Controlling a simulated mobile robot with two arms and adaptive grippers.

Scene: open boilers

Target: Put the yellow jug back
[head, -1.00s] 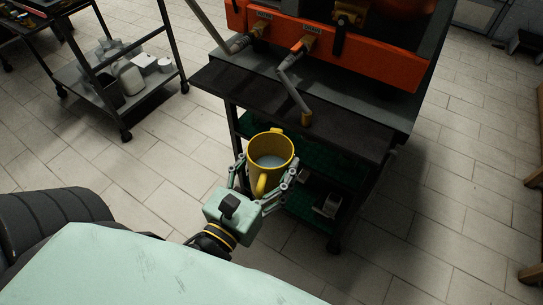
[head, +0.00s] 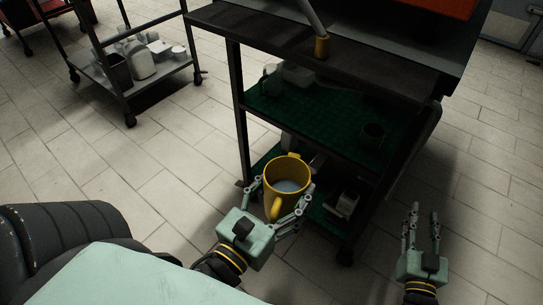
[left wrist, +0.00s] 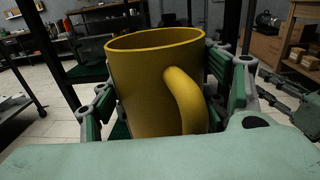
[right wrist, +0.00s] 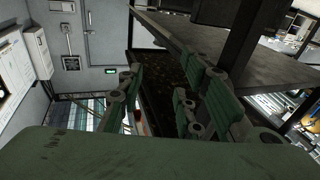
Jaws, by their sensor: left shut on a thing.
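The yellow jug (head: 290,172) is upright in my left gripper (head: 278,205), with whitish liquid or a pale bottom showing inside. The left fingers close on both its sides, and its handle points back toward the gripper's palm. The jug also fills the middle of the left wrist view (left wrist: 150,80). It is in front of the dark shelf unit, near the height of its lower part. My right gripper (head: 423,222) is empty, to the right of the unit, with its fingers apart; in the right wrist view the fingers (right wrist: 160,100) have nothing between them.
The shelf unit has a green middle shelf (head: 320,110) holding a few small items and a lower shelf with a boxy object (head: 342,204). A pipe with a brass end (head: 321,46) hangs above the dark top. A cart (head: 165,72) stands at the left. Tiled floor lies clear between.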

